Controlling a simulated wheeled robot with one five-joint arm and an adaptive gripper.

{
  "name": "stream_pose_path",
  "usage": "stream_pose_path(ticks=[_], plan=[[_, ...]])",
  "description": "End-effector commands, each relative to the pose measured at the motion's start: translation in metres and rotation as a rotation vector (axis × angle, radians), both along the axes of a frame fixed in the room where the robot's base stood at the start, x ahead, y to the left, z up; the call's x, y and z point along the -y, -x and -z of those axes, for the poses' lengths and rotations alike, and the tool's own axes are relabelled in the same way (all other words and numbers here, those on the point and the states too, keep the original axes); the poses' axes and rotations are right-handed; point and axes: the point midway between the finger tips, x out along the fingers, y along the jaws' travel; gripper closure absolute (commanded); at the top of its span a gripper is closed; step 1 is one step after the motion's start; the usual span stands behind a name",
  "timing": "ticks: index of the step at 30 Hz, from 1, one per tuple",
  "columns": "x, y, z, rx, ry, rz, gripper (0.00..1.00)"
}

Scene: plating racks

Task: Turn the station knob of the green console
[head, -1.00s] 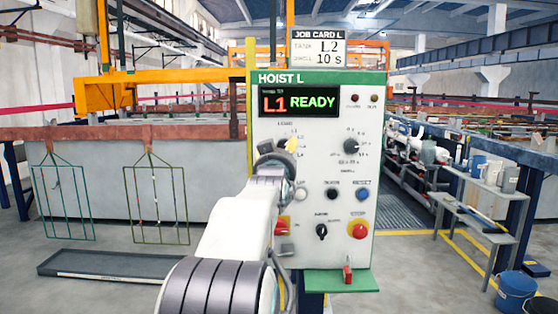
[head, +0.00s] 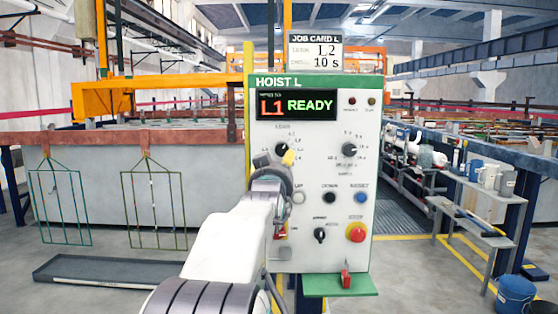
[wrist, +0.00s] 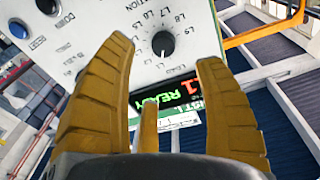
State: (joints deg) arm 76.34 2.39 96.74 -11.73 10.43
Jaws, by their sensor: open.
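The green-trimmed console (head: 335,200) labelled HOIST L stands upright ahead. Its display (head: 296,105) reads L1 READY. The black station knob (head: 282,149) is at the panel's upper left, and a similar knob (head: 349,149) is to its right. My gripper (head: 288,158) is just below the station knob in the head view. In the wrist view my gripper (wrist: 165,52) has its yellow fingers spread and empty. There the station knob (wrist: 163,42) shows between the fingertips, beyond them, with L-number labels around it. I cannot tell the remaining gap.
A job card (head: 315,52) above the console reads L2, 10 s. Below the knobs are push buttons (head: 361,197), a small selector (head: 320,235) and a red stop button (head: 356,232). A green shelf (head: 318,285) sticks out under the panel. Wire racks (head: 155,210) hang at left.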

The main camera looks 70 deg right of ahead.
Motion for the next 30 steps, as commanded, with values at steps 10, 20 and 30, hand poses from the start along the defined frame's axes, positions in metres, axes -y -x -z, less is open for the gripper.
stream_pose_path(ticks=[10,20,30], plan=[[0.047,-0.010,-0.014,0.117,0.020,-0.006,0.36],[0.044,-0.009,-0.025,0.460,-0.149,-0.012,0.36],[0.067,-0.015,-0.023,0.519,-0.174,-0.011,0.36]])
